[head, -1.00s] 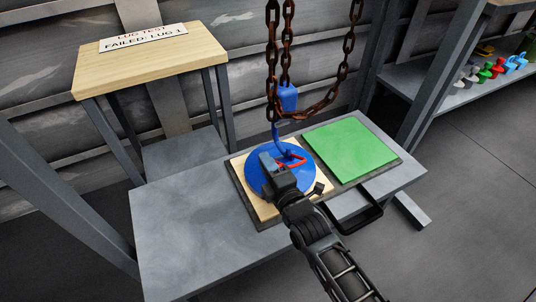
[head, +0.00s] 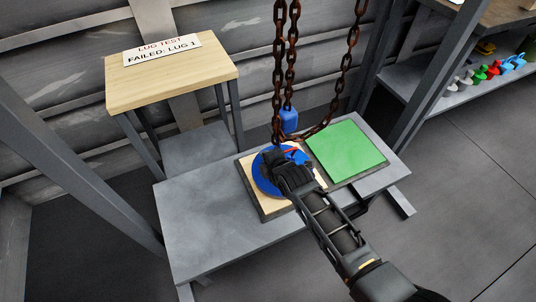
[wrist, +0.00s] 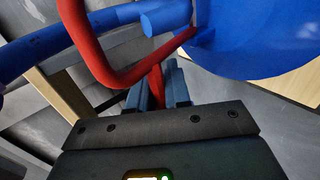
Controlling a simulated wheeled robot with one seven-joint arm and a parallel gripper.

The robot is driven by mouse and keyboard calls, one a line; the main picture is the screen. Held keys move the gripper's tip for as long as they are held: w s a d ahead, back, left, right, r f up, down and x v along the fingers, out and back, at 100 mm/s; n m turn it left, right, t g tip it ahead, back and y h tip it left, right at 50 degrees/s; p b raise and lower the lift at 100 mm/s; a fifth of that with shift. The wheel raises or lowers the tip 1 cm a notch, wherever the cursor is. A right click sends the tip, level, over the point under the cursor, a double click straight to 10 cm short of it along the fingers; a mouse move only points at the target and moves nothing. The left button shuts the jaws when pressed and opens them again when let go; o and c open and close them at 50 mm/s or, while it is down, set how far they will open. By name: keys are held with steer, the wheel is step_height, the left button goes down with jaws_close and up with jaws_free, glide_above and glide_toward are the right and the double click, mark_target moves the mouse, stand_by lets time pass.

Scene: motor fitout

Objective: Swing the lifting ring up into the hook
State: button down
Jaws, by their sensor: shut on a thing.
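The red lifting ring (wrist: 108,78) fills the left of the wrist view and shows as a small red piece in the head view (head: 292,152). It is raised off the blue disc (wrist: 262,48), which also shows in the head view (head: 264,182). My gripper (wrist: 158,82) is shut on the ring. In the wrist view the blue hook (wrist: 155,22) crosses behind the ring, its blunt end within the loop's outline; I cannot tell whether it passes through. Its blue block (head: 289,121) hangs on the chain. In the head view my arm hides most of the disc and ring.
Rusty chains (head: 280,75) hang close behind my gripper. A green plate (head: 346,152) lies right of the disc on the grey bench (head: 205,225). A wooden stand (head: 172,80) with a sign is at the back left; a shelf with coloured pieces (head: 492,68) is at the right.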

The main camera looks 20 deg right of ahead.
steer(key=shift+w+g+p, duration=0.25)
steer(key=shift+g+p, duration=0.15)
steer(key=c, duration=1.2)
jaws_free()
steer(key=shift+o, duration=0.2)
steer(key=p+v, duration=0.1)
steer(key=v, duration=0.7)
steer(key=shift+p, duration=0.35)
